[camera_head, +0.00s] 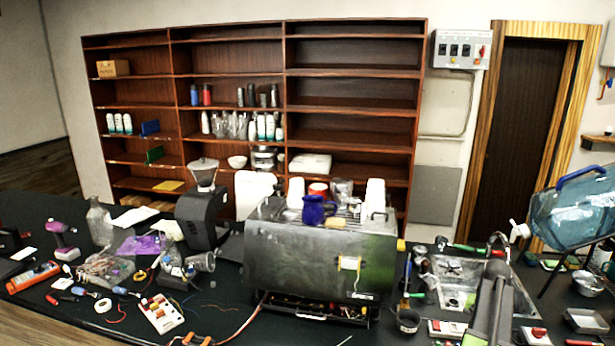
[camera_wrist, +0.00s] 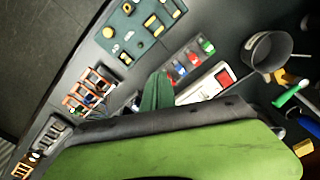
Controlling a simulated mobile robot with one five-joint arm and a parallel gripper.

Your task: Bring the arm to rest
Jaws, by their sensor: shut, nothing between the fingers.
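My arm (camera_head: 490,308) rises at the lower right of the head view, in front of the sink and over the dark counter. Its lower end is cut off by the frame. In the wrist view my gripper (camera_wrist: 157,94) shows as dark green fingers close together, with nothing held. A broad green part with a dark edge, which looks like my own, fills the bottom of that view. The gripper hangs above the counter, apart from the things on it. The fingertips are not clear in the head view.
The metal brewer (camera_head: 318,262) stands mid-counter, cups on top.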

